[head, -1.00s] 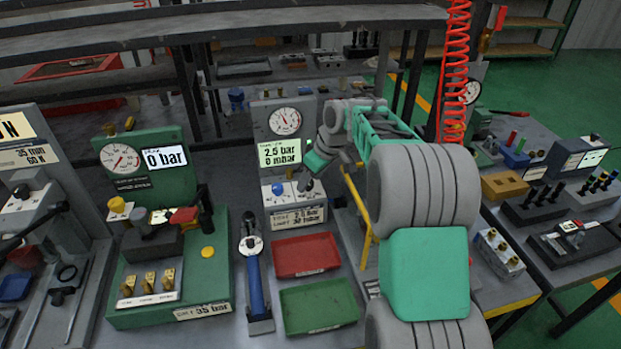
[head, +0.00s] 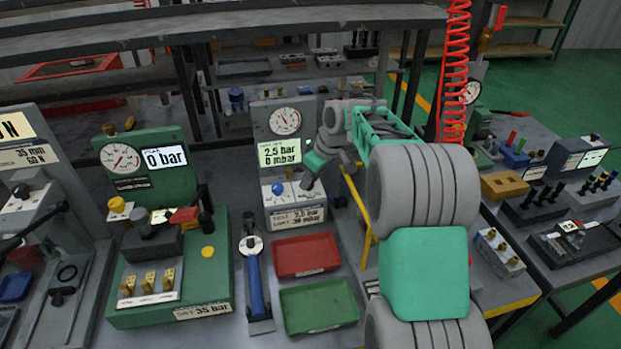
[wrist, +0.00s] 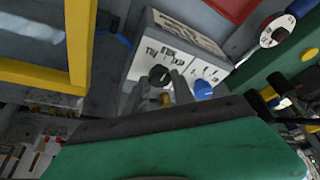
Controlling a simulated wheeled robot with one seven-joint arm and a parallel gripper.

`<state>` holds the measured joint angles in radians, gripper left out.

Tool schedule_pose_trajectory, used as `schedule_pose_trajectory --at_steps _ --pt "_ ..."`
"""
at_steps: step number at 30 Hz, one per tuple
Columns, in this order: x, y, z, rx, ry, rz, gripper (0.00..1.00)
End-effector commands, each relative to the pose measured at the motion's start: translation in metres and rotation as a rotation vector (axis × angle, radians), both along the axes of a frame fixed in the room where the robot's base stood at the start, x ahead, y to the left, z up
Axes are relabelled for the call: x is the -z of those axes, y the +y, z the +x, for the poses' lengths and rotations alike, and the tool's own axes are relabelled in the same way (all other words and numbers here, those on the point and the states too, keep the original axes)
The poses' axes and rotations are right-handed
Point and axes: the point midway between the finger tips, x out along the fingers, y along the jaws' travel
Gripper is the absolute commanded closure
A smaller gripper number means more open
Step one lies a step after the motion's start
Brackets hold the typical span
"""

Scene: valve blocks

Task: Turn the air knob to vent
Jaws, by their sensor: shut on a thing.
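The grey test unit (head: 282,212) stands at the bench middle. A round gauge (head: 284,121) and a lit display (head: 280,152) reading 2.5 bar and 0 mbar are above its control box. A blue knob (head: 278,188) sits on the box's left in the head view; it also shows in the wrist view (wrist: 203,88). A dark round knob (wrist: 159,76) sits beside it, between my fingertips. My gripper (head: 308,182) reaches down to the box's right end and is shut on this dark knob. In the head view my fingers hide the knob, and its pointer setting cannot be read.
A red tray (head: 306,256) and a green tray (head: 318,305) lie in front of the unit. A green press unit (head: 165,265) is further left. A yellow frame (head: 357,215) stands close right of my gripper.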

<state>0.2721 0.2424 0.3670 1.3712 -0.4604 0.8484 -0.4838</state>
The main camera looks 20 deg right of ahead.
Motion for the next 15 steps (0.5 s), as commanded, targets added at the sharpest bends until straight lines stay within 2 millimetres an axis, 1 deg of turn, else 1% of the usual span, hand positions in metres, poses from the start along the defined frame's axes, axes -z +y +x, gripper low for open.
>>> schedule_pose_trajectory --at_steps 8,15 --pt "0.0001 0.0006 -0.0001 0.024 -0.001 0.001 1.0" --pt "0.0012 0.002 -0.0004 0.132 -0.001 0.0 1.0"
